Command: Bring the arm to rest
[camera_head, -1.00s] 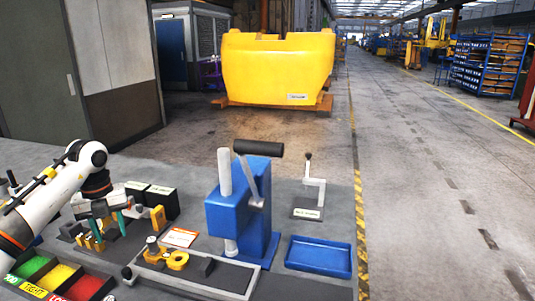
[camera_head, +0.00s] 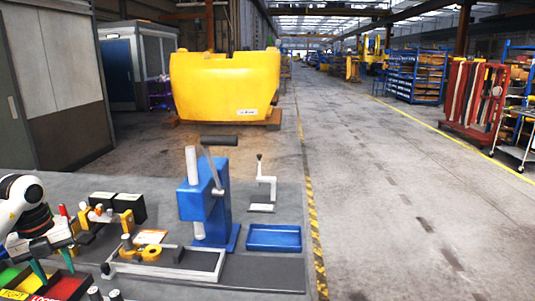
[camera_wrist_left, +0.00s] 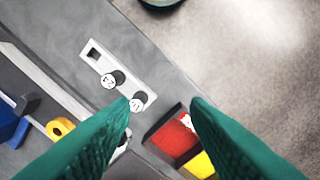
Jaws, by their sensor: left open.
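My left arm comes in at the lower left of the head view. Its gripper (camera_head: 53,264) is open, with green fingers pointing down above the coloured sorting bins (camera_head: 66,288). In the left wrist view the same gripper (camera_wrist_left: 162,104) shows both fingers spread with nothing between them. My right gripper is in neither view.
A blue hand press (camera_head: 205,200) stands on the grey bench, with a blue tray (camera_head: 274,238) to its right. Black boxes (camera_head: 130,206) and a yellow ring-shaped part (camera_head: 151,253) lie near the arm. A large yellow casting (camera_head: 225,85) rests on the floor behind.

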